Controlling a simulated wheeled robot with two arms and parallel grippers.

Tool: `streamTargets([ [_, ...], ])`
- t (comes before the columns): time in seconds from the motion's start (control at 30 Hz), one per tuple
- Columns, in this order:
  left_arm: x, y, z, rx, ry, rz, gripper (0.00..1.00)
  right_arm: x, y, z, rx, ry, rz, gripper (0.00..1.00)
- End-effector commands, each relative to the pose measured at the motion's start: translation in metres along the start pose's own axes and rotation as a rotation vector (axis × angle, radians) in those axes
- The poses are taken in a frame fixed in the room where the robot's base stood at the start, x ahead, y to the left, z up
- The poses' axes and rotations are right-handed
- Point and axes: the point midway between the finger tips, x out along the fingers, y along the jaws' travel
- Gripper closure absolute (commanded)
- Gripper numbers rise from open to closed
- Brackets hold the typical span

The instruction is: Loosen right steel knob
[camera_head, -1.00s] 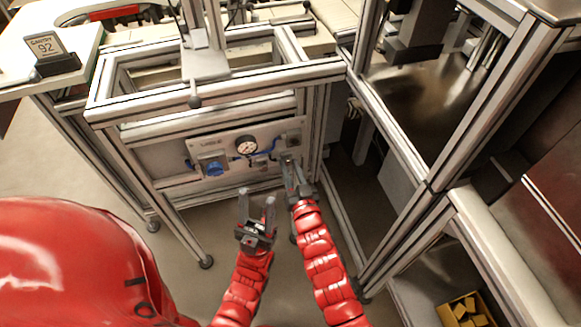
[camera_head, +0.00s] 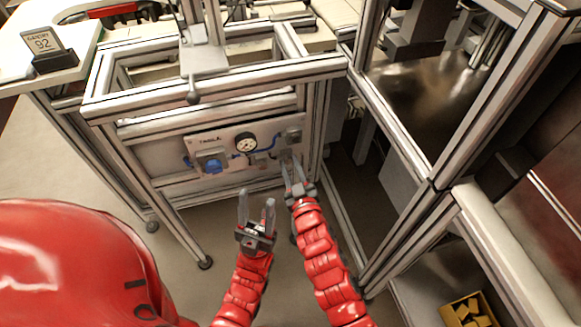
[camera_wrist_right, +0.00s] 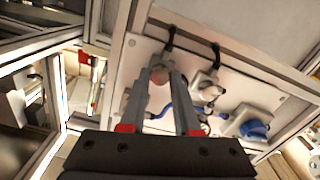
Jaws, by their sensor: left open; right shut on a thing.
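My right gripper (camera_head: 291,168) is at the right end of the white panel (camera_head: 215,137) on the frame's front. In the right wrist view its two fingers (camera_wrist_right: 160,82) reach to the panel, with the rounded right steel knob (camera_wrist_right: 158,75) between their tips. The gripper is shut on this knob, which the fingers partly cover. In the head view the knob is hard to make out behind the fingertips. My left gripper (camera_head: 256,199) is open and empty, in front of and below the panel, fingers pointing up.
The panel carries a round gauge (camera_head: 245,143), a blue knob (camera_head: 213,164) and blue tubing, close beside my right gripper. Aluminium frame posts (camera_head: 316,130) stand just to the right. A bin with yellow pieces (camera_head: 467,312) is at lower right. Floor is clear below the panel.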

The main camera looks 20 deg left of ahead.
Motion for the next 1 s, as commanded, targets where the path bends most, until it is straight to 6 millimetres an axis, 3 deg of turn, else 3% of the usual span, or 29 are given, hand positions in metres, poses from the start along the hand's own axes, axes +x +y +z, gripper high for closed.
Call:
streamTargets([
  [0.6,-0.021,0.001,0.004,0.0,0.0,0.0,0.5,0.0,-0.001,0.0,-0.549,0.003,0.0,1.0],
  [1.0,-0.026,0.001,0.004,0.0,0.0,0.0,0.5,0.0,-0.001,-0.001,-0.729,0.003,0.0,1.0],
])
